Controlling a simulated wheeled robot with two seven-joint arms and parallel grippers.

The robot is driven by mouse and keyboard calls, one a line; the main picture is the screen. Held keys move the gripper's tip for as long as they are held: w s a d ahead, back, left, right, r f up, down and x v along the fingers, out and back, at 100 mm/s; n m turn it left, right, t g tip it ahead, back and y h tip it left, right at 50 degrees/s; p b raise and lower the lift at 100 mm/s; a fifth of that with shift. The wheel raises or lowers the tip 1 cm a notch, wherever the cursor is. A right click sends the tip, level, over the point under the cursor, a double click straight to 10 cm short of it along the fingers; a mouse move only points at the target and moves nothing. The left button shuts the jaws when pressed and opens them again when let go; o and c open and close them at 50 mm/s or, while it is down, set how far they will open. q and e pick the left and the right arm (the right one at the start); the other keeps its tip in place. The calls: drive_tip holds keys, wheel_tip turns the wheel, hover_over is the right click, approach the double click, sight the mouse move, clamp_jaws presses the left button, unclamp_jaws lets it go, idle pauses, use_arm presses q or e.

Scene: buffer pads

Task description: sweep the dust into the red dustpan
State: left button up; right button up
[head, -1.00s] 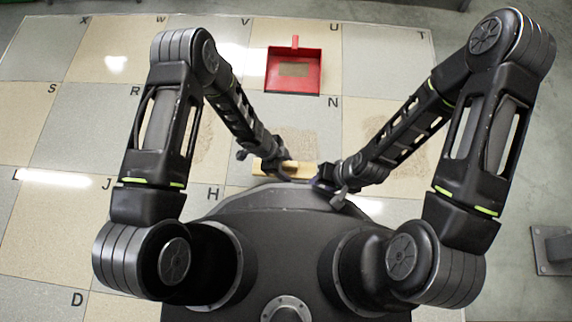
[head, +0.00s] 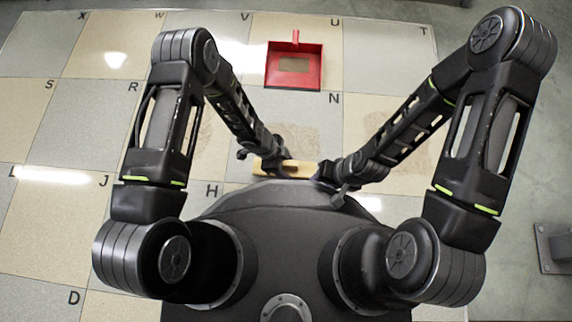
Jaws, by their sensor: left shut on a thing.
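The red dustpan (head: 273,70) lies on the tiled floor at top centre, its handle pointing away from me. A brownish patch shows inside it. A dust patch (head: 299,137) lies on the floor between the dustpan and a wooden block-like tool (head: 265,168). More dust (head: 371,138) lies to the right, partly behind my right arm, and some (head: 203,138) shows behind my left arm. My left gripper (head: 287,166) is shut on the wooden tool near the floor. My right gripper (head: 326,172) is close to the tool's right end; its fingers are too small to read.
The floor is of beige and grey lettered tiles. The tiles between the dust patch and the dustpan are clear. A grey metal foot (head: 555,246) stands on darker floor at the right edge.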

use_arm(q)
drive_tip(key=shift+f, duration=0.4)
drive_tip(key=shift+f, duration=0.1)
idle(0.5)
drive_tip(key=shift+w, duration=0.1)
drive_tip(key=shift+w, duration=0.25)
clamp_jaws()
drive_tip(key=shift+w+r+p, duration=0.2)
drive_tip(key=shift+w+p, duration=0.3)
drive_tip(key=shift+p, duration=0.15)
drive_tip(key=shift+w+r+p, duration=0.15)
drive_tip(key=shift+w+p, duration=0.35)
drive_tip(key=shift+p, duration=0.1)
drive_tip(key=shift+w+d+f+b, duration=0.1)
drive_tip(key=shift+w+f+b, duration=0.15)
drive_tip(key=shift+w+b, duration=0.3)
drive_tip(key=shift+w+d+f+b, duration=0.1)
drive_tip(key=shift+w+f+b, duration=0.1)
drive_tip(key=shift+w+b, duration=0.35)
drive_tip(key=shift+w+r, duration=0.15)
drive_tip(key=shift+r, duration=0.1)
